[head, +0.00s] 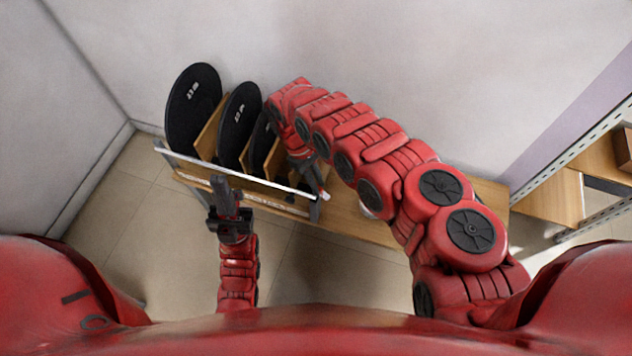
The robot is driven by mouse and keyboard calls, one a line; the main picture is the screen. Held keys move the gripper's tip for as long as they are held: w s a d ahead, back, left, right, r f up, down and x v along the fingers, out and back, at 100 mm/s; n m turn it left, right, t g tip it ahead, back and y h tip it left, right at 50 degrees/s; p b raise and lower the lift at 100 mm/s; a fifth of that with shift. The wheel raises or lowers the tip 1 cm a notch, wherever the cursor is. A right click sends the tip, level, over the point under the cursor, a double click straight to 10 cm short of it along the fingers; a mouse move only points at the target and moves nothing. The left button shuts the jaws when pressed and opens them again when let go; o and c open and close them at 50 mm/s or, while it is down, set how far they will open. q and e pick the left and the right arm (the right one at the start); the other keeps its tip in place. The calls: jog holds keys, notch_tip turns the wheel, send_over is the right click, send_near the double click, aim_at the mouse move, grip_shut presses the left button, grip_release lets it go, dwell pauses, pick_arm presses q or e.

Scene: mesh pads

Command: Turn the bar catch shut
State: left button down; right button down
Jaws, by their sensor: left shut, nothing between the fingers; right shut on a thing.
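A wooden rack (205,141) holds several black round mesh pads (194,112) standing on edge between wooden dividers. A long pale bar (225,170), which I take for the bar catch, runs across the front of the rack from its left end post to its right end. My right gripper (319,188) is shut on the bar's right end; its fingers and arm hide part of the grip and of the rightmost pad.
The rack stands on a wooden bench (350,226) against a pale wall. My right arm covers the bench's middle. A metal shelf unit (560,155) with wooden boards stands at the right. The tiled floor is clear at the left.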

jog(key=m+g+y, duration=0.1)
jog(key=m, duration=0.2)
jog(key=shift+m, duration=0.4)
jog(key=m+y+p, duration=0.1)
jog(key=m, duration=0.1)
jog(key=shift+w+r+m+p, duration=0.1)
jog(key=shift+r+m+p, duration=0.05)
jog(key=shift+m+p, duration=0.15)
jog(key=m+y+p, duration=0.1)
jog(key=m, duration=0.1)
jog(key=m+p, duration=0.1)
jog(key=m, duration=0.1)
jog(key=shift+d+g+y+p, duration=0.1)
jog(key=shift+g+y+p, duration=0.2)
jog(key=shift+y+p, duration=0.1)
jog(key=shift+m+y+p, duration=0.5)
jog(key=shift+m+p, duration=0.4)
jog(key=shift+m, duration=0.6)
jog(key=c, duration=0.9)
grip_release()
